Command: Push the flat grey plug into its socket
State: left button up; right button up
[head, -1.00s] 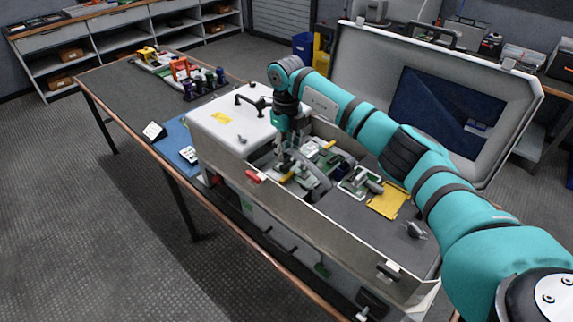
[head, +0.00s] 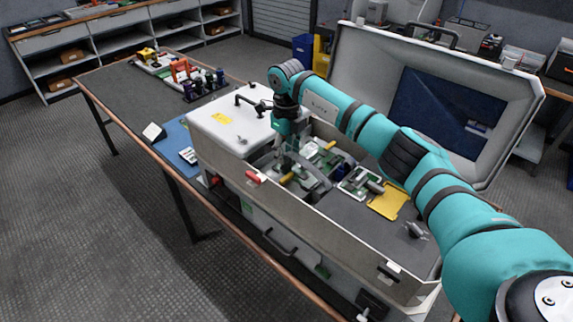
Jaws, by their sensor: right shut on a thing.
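My right gripper (head: 284,164) reaches down into the open grey case (head: 300,208), over the green boards at its left end. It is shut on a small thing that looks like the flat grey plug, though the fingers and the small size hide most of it. A grey curved band (head: 320,184) shows just right of the fingertips. The socket cannot be made out among the boards (head: 316,158) below the gripper; I cannot tell whether plug and socket touch. My left gripper is not in view.
A white box top with a black handle (head: 227,128) stands left of the gripper. The case's raised lid (head: 390,60) stands behind my arm. A yellow plate (head: 388,202) and a dark flat surface (head: 350,222) lie to the right. The case's front wall is close.

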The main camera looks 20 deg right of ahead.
jog(key=shift+f, duration=0.35)
jog(key=o, duration=1.2)
